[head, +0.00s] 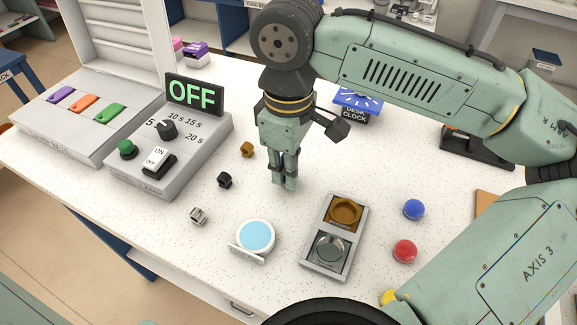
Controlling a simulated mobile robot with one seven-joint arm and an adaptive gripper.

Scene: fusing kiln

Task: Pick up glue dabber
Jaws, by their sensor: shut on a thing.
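My gripper (285,184) points straight down over the middle of the white speckled table, between the small dark pieces and the two-well tray. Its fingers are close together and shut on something. A little dark blue shows between the fingers; this appears to be the glue dabber (283,156), mostly hidden by them. I cannot tell whether its lower end touches the table.
A control box (190,163) with an OFF display stands left. Small brown (247,149), black (224,181) and silver (198,216) pieces lie nearby. A light-blue dish (255,237), two-well tray (324,270), blue (413,209) and red (404,250) domes stand nearer.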

